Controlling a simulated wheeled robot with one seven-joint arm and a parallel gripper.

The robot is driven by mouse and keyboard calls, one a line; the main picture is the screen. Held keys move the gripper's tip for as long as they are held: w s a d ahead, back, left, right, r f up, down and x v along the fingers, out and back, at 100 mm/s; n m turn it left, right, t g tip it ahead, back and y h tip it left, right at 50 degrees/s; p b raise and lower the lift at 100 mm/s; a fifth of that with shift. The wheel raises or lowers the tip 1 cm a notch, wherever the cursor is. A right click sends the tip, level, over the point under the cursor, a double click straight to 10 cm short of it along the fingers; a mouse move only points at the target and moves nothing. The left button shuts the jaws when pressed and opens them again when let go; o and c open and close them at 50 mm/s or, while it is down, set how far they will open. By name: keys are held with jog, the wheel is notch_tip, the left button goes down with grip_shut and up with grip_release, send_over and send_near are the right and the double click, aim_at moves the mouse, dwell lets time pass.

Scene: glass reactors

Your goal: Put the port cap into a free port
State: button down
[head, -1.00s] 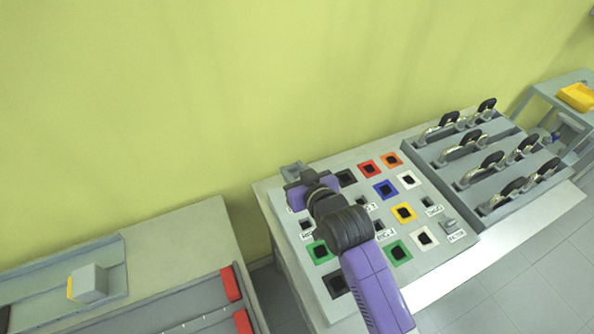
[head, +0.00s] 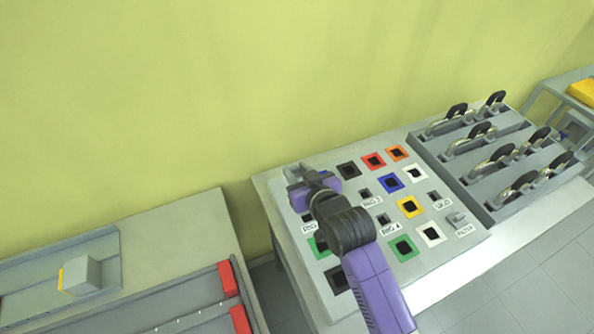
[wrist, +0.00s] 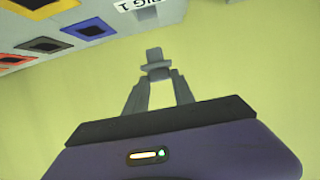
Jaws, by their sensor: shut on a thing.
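My gripper (wrist: 158,92) is shut on the grey port cap (wrist: 154,58), a small stepped piece sticking out past the fingertips in the wrist view. In the head view my gripper (head: 293,174) is over the back left corner of the panel (head: 365,215), and the cap is hard to make out there. The panel carries square ports in coloured frames, such as red (head: 373,161), yellow (head: 410,207) and green (head: 403,248), with dark centres. Small grey sockets have labels, including RIG 4 (head: 391,228). The wrist view shows the RIG 1 label (wrist: 138,4) beside a grey socket (wrist: 147,14), apart from the cap.
A grey piece (head: 457,219) sits by the FILTER label. A rack (head: 470,172) with several black-handled metal items stands to the right. A left table (head: 185,245) holds a grey block (head: 80,276) and red parts (head: 228,278). The yellow-green wall is close behind.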

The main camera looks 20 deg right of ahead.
jog(key=shift+f+b, duration=2.5)
jog(key=shift+f, duration=1)
jog(key=shift+f, duration=0.3)
jog(key=c, duration=1)
grip_release()
jog(key=shift+o, duration=0.2)
jog(key=v, duration=0.8)
jog(key=shift+w, duration=0.1)
notch_tip(320, 180, up, 8)
jog(key=p, duration=0.7)
